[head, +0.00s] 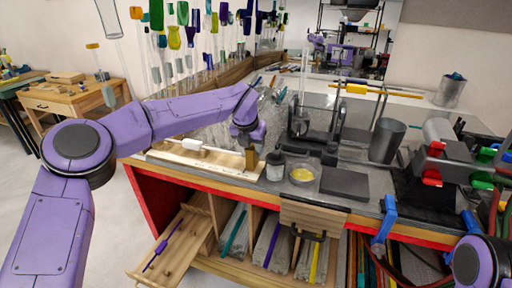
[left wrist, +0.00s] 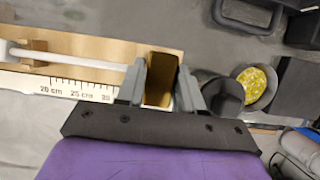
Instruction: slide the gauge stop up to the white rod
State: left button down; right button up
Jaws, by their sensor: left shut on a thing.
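The gauge stop, a brown block, stands near the right end of the pale wooden gauge board (head: 225,172); it shows in the head view (head: 251,160) and the left wrist view (left wrist: 161,80). The white rod (left wrist: 75,58) lies along the board, above a centimetre scale, to the left of the stop; it also shows in the head view (head: 186,145). My left gripper (left wrist: 160,90) is shut on the stop, one finger on each side. The left finger hides the rod's right end, so I cannot tell whether rod and stop touch. My right gripper is out of view.
Glass pieces hang at the back. An open drawer (head: 172,245) juts out below the bench.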

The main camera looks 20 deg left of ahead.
pick_arm(q)
jog(key=a, duration=0.3)
jog(key=shift+w, duration=0.1)
jog(key=c, duration=1.1)
grip_release()
jog(key=shift+w+f, duration=0.1)
jog(key=shift+r, duration=0.25)
jog(key=b+v, duration=0.2)
jog(key=v, duration=0.8)
jog(key=shift+s+b, duration=0.25)
jog(key=shift+b, duration=0.1)
